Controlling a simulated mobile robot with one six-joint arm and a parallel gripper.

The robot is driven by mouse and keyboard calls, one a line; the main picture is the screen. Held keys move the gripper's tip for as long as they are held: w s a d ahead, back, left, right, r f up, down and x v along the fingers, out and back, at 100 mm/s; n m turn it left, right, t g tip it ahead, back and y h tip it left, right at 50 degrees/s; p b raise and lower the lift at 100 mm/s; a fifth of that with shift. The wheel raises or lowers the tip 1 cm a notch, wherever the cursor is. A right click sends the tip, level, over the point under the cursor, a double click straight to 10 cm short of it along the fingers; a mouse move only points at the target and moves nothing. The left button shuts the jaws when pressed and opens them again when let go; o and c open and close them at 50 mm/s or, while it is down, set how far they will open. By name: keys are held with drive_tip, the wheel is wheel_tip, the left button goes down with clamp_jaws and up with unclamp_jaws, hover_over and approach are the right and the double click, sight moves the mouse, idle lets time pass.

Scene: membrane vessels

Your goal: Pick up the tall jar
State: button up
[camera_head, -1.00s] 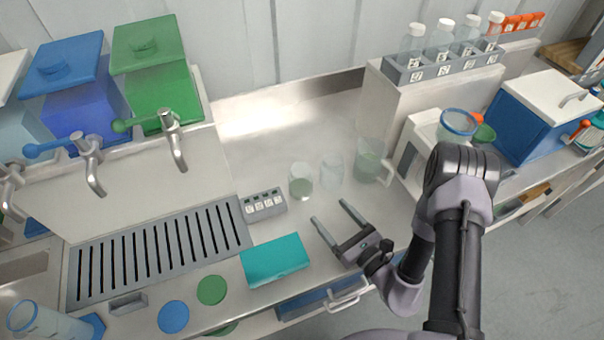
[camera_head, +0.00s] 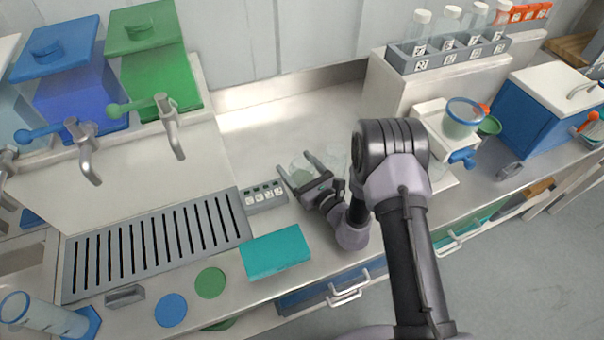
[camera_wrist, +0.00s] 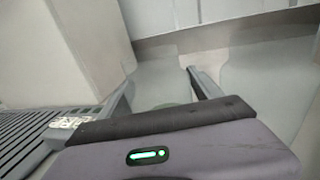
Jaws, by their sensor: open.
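A clear glass jar (camera_head: 301,172) with pale green contents stands on the counter. My gripper (camera_head: 294,162) is open, low over the counter, with one finger on each side of this jar. In the wrist view the jar (camera_wrist: 163,82) shows between the fingers, its lower part hidden by my gripper body. I cannot tell whether a finger touches it. A second clear jar (camera_head: 336,158) stands just to the right, partly hidden by my arm. A larger jar further right is mostly hidden behind my arm. Which one is the tall jar is hard to tell.
A small grey labelled rack (camera_head: 264,198) sits close left of my gripper. A teal box (camera_head: 275,252) lies in front. A drain grate (camera_head: 155,245) is further left. A raised bottle rack (camera_head: 450,50) stands back right. The counter behind the jars is clear.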

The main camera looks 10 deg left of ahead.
drive_tip(key=c, duration=1.2)
wheel_tip(320, 180, up, 10)
drive_tip(key=p, duration=0.3)
drive_tip(key=shift+c, duration=0.2)
